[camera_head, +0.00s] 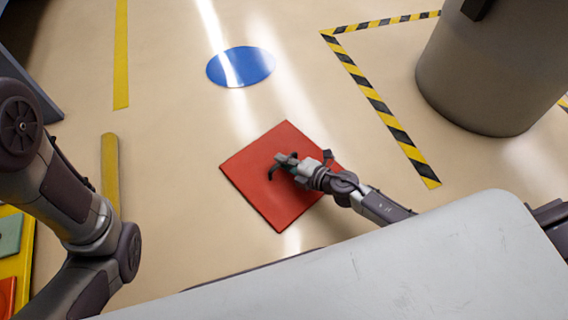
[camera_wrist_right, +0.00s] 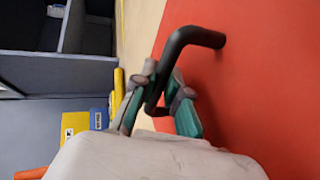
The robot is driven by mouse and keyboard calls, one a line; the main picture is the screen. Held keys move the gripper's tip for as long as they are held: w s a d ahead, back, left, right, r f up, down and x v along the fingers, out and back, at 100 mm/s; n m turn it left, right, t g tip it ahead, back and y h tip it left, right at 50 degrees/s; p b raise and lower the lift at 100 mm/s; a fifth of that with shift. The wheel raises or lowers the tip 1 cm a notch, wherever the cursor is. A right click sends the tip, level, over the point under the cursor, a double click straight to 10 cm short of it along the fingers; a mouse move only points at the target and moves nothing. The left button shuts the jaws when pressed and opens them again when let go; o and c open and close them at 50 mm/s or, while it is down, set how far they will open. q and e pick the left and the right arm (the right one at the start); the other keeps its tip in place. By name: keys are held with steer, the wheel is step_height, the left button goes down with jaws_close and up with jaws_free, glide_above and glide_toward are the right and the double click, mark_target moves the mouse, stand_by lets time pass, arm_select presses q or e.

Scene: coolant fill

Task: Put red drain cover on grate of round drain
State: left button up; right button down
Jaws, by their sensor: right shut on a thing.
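The red drain cover (camera_head: 262,185) is a flat red square with a dark bent handle on top. In the head view it is at the centre, over the beige floor; I cannot tell whether it rests on the floor or hangs just above it. My right gripper (camera_head: 285,163) is over the cover's middle, shut on its handle. In the right wrist view the black handle (camera_wrist_right: 193,37) passes between the teal-padded fingers of the gripper (camera_wrist_right: 165,88), with the red sheet (camera_wrist_right: 275,80) to the right. The round drain and its grate do not show. My left gripper is out of view.
A blue disc (camera_head: 240,67) lies flat on the floor beyond the cover. A large grey cylindrical container (camera_head: 485,75) stands at upper right, bordered by yellow-black tape (camera_head: 375,98). Yellow strips (camera_head: 121,55) mark the left floor. The floor between cover and disc is clear.

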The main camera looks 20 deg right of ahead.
steer(key=c, duration=1.2)
jaws_free()
